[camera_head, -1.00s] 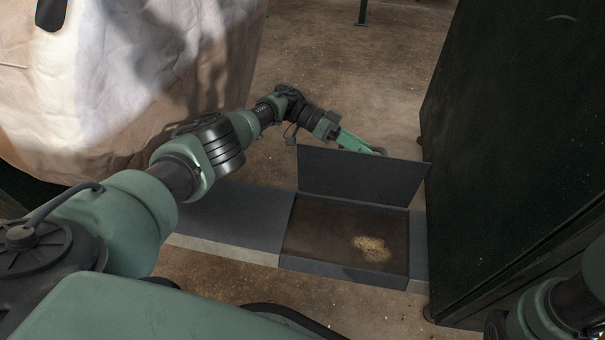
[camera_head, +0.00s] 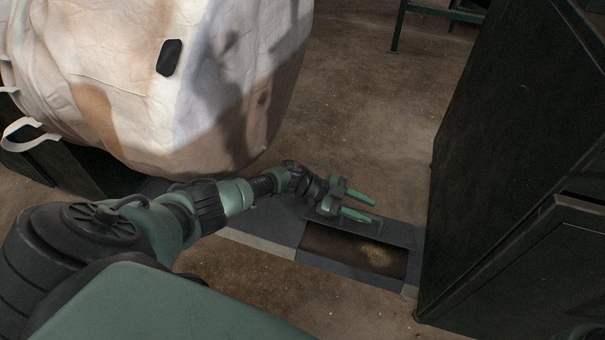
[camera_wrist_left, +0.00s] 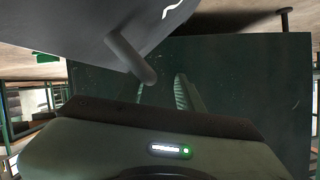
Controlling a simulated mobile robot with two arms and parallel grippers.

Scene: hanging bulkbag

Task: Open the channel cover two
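A floor channel runs between the hanging bag and the dark cabinet. One section is open, showing a brown cavity (camera_head: 340,246) with a pale pile of grains (camera_head: 378,256). Its dark grey cover (camera_head: 395,232) shows along the cavity's far side, partly behind my left gripper; its exact tilt is hard to tell. My left gripper (camera_head: 372,208) is over the cover's far side with its two green fingers apart and nothing between them. In the left wrist view, the fingers (camera_wrist_left: 162,92) are also apart, near a grey panel (camera_wrist_left: 85,30) with a round bar.
A grey channel section (camera_head: 270,218) left of the cavity is covered. A large whitish bulk bag (camera_head: 150,90) hangs at left, close above my left arm. A tall dark cabinet (camera_head: 510,150) stands at right.

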